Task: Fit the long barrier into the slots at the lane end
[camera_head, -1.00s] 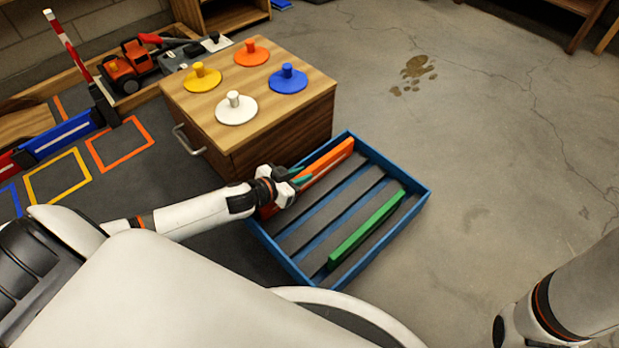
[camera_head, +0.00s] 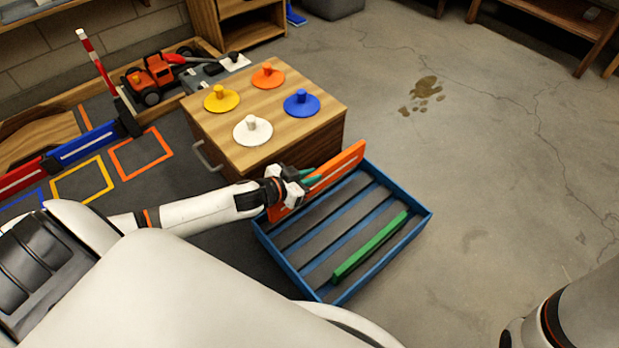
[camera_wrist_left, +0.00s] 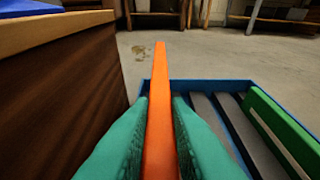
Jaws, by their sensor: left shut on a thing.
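A long orange barrier (camera_head: 343,162) is held in my left gripper (camera_head: 292,187), raised above the left part of the blue tray (camera_head: 391,182). In the left wrist view the orange barrier (camera_wrist_left: 159,110) stands between the two teal fingers (camera_wrist_left: 158,140), which press on it from both sides. A green barrier (camera_head: 370,246) lies in the right part of the tray. Red and blue barrier pieces (camera_head: 88,142) stand in a row along the lane at the left. Slots at the lane end cannot be made out. My right gripper is not visible; only part of that arm shows at lower right.
A wooden cabinet (camera_head: 317,127) with white, yellow, orange and blue knobbed discs on top stands close beside my left gripper. A striped red-white pole (camera_head: 96,62) and an orange toy vehicle (camera_head: 157,76) are at the back left. The floor right of the tray is open.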

